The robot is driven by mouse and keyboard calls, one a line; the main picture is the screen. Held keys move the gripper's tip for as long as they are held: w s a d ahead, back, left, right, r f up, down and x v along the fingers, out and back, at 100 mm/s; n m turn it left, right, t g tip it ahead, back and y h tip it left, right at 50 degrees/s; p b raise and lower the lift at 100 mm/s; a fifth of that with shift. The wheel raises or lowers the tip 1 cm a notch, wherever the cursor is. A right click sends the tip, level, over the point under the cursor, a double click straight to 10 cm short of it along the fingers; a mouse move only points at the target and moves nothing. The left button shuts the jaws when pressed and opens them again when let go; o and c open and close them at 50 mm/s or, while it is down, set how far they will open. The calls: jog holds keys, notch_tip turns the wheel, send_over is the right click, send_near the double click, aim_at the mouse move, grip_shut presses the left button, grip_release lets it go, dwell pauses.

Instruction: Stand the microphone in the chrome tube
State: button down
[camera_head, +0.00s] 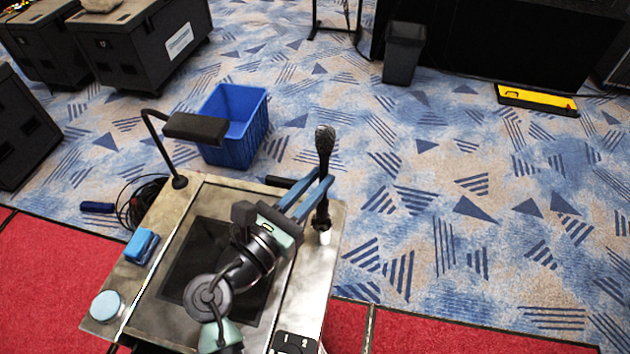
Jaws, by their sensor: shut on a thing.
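The microphone (325,146) is dark, with a rounded mesh head at the top. It stands upright, near the right edge of the metal table. My gripper (322,182) reaches in from the lower left, and its blue fingers are shut on the microphone's body below the head. The chrome tube (324,237) shows as a small bright piece directly below the microphone's lower end. I cannot tell whether that end is inside the tube or just above it.
The metal table (112,268) carries a desk lamp (195,128), a blue block (141,246) and a light-blue round lid (106,306). A blue bin (236,125) stands on the carpet behind. The floor to the right is open.

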aim_at(319, 208)
jog(key=shift+f+b, duration=1.7)
jog(key=shift+f, duration=1.2)
jog(key=shift+f+b, duration=0.85)
jog(key=shift+f, duration=0.4)
jog(key=c, duration=0.8)
grip_release()
jog(key=shift+o, duration=0.2)
jog(key=b+v, duration=0.2)
jog(key=v, duration=1.1)
jog(key=shift+b, duration=0.35)
jog(key=shift+r, duration=0.1)
